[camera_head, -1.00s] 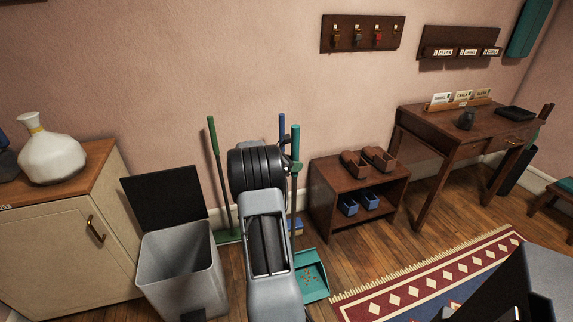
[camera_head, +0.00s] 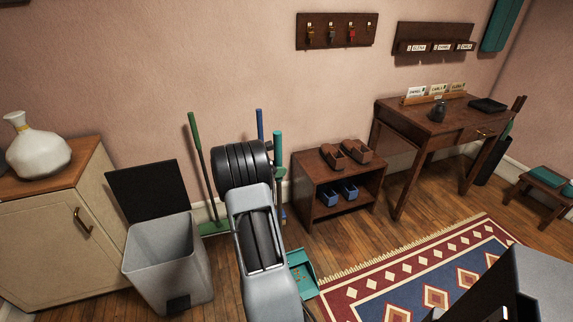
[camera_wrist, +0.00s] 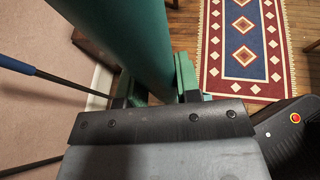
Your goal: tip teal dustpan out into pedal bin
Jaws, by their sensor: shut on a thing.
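The teal dustpan stands upright on its long handle (camera_head: 278,150), right of my arm in the head view.
A green-handled broom (camera_head: 203,165) and a blue-handled tool (camera_head: 260,125) lean at the wall close to the dustpan. A cabinet (camera_head: 50,235) with a white vase stands left of the bin. A low shelf (camera_head: 312,205) and patterned rug (camera_head: 425,275) lie right.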

